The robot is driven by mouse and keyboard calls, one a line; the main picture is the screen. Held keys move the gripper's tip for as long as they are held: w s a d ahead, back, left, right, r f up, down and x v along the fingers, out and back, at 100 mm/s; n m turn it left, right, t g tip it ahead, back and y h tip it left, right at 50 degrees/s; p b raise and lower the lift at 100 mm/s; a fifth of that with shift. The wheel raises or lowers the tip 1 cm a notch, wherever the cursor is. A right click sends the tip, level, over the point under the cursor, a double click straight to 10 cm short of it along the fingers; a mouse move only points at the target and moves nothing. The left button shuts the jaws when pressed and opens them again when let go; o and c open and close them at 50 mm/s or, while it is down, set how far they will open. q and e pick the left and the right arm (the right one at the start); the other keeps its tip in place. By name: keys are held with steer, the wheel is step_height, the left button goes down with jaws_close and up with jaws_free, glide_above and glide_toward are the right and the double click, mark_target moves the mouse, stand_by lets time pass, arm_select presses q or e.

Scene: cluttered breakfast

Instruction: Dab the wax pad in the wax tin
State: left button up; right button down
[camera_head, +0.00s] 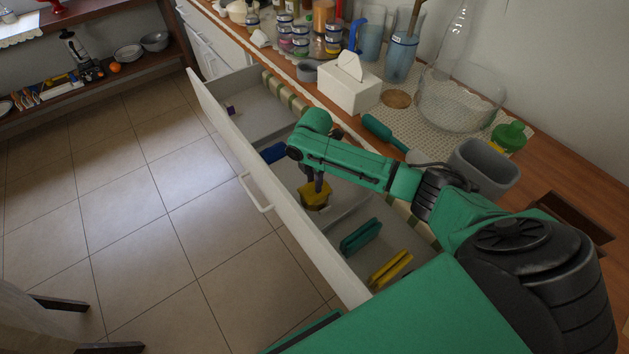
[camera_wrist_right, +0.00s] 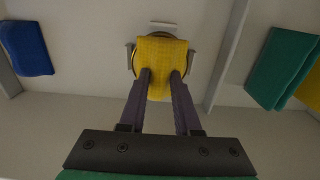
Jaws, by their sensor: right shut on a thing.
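The yellow wax pad (camera_head: 314,194) is in the open drawer, held by my right gripper (camera_head: 322,184). In the wrist view the gripper (camera_wrist_right: 161,78) is shut on the near part of the pad (camera_wrist_right: 164,54), one finger on each side. Behind the pad lies what looks like the round wax tin (camera_wrist_right: 131,60); only bits of its grey rim show, the pad covering most of it. I cannot tell whether pad and tin touch. My left gripper is not in view.
The drawer (camera_head: 249,169) stands open with dividers. A blue pad (camera_head: 273,153), a green pad (camera_head: 361,236) and a yellow item (camera_head: 391,267) lie in it around the pad. A tissue box (camera_head: 350,88) and a grey bin (camera_head: 482,168) stand on the cluttered counter above.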

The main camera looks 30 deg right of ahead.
steer(key=shift+f, duration=0.5)
stand_by(0.3)
steer(key=shift+s+f, duration=0.1)
stand_by(1.5)
step_height(320, 180, up, 7)
steer(key=p, duration=0.8)
steer(key=shift+r, duration=0.2)
steer(key=shift+f, duration=0.15)
